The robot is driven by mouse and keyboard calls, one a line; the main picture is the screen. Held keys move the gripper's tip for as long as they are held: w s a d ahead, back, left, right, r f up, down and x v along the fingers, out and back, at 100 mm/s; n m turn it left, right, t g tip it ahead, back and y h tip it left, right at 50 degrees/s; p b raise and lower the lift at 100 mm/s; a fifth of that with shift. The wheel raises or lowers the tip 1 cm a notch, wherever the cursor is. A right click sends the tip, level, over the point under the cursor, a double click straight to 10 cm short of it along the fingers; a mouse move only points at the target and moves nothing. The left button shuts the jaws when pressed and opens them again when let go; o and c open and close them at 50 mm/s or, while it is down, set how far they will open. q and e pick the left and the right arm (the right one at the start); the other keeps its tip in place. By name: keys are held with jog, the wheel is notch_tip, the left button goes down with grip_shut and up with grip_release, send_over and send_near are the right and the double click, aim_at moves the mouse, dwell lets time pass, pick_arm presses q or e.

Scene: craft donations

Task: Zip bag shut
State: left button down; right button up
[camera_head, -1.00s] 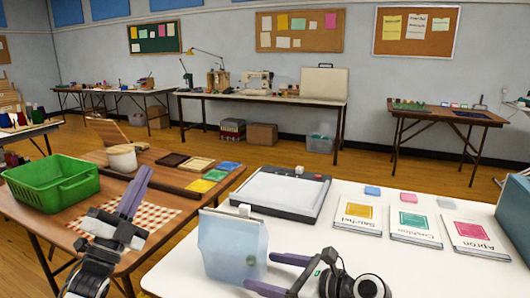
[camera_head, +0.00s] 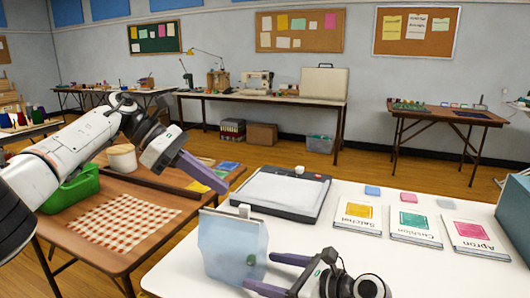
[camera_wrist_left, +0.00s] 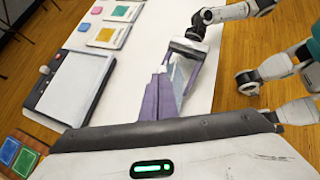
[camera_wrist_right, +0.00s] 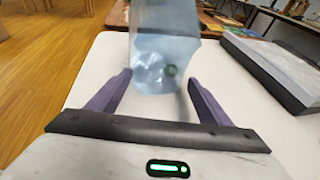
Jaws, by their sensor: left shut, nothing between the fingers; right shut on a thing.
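The translucent blue zip bag (camera_head: 230,248) stands upright near the left front of the white table, with a pale slider (camera_head: 244,211) at its top edge. A small dark green item shows low in the bag in the right wrist view (camera_wrist_right: 170,71). My right gripper (camera_head: 258,272) is shut on the bag's lower part from the right; its fingers stand on either side of it in the right wrist view. My left gripper (camera_head: 222,188) is shut and empty, up and left of the slider, apart from the bag. Its fingers (camera_wrist_left: 160,78) partly cover the bag in the left wrist view.
Pattern packets (camera_head: 413,240) lie to the right. The brown table at left holds a green basket (camera_head: 68,196) and checked cloth (camera_head: 125,218).

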pick_arm(q)
jog(key=shift+s+d+f+y, duration=0.1)
jog(key=shift+d+f+y, duration=0.2)
jog(key=shift+f, duration=0.45)
jog(key=shift+s+d+f+y, duration=0.15)
jog(key=shift+f+y, duration=0.2)
jog(key=shift+f, duration=0.45)
jog(key=shift+w+d+f+y, duration=0.1)
jog(key=shift+d+f+y, duration=0.2)
jog(key=shift+f, duration=0.45)
jog(key=shift+d+f, duration=0.1)
jog(key=shift+f, duration=0.15)
dwell(0.9)
jog(key=shift+d, duration=0.15)
